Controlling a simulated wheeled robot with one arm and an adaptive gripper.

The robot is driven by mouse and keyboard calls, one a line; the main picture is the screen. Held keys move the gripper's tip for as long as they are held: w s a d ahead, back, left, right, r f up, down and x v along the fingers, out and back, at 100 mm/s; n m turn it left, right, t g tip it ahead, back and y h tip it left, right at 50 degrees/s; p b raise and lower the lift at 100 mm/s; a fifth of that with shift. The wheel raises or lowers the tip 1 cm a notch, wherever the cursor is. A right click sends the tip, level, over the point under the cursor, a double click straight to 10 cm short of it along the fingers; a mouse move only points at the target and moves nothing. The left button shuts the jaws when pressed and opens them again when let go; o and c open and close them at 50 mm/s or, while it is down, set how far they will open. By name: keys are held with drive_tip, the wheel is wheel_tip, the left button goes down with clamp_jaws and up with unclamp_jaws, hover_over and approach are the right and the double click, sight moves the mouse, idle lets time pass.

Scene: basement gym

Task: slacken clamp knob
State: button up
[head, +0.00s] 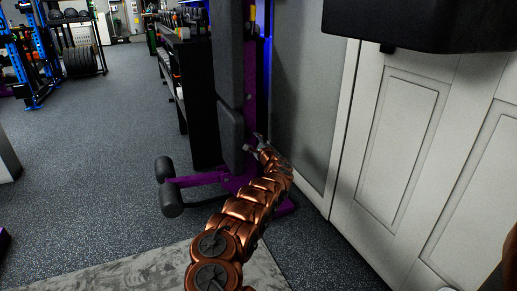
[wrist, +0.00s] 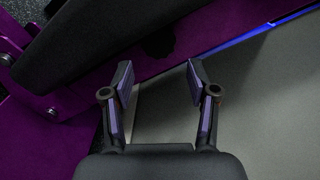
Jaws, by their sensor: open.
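My copper-coloured arm reaches to the purple exercise machine (head: 249,85), and my gripper (head: 255,143) is beside its lower black pad. In the wrist view my gripper (wrist: 159,82) is open, with nothing between its fingers. A dark rounded shape (wrist: 158,45), possibly the clamp knob, shows beyond the fingertips against the purple frame (wrist: 205,35). It is apart from the fingers and too dark to make out clearly. I cannot pick out a knob in the head view, where my gripper and arm cover part of the frame.
A black pad (wrist: 85,40) lies close to the left finger. White panelled doors (head: 395,130) and a grey wall panel (head: 305,100) stand close on the right. Roller pads (head: 170,200) stick out low at left. Open floor (head: 85,165) lies further left.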

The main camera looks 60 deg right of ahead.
drive_tip(key=shift+v, duration=2.5)
drive_tip(key=shift+f, duration=0.15)
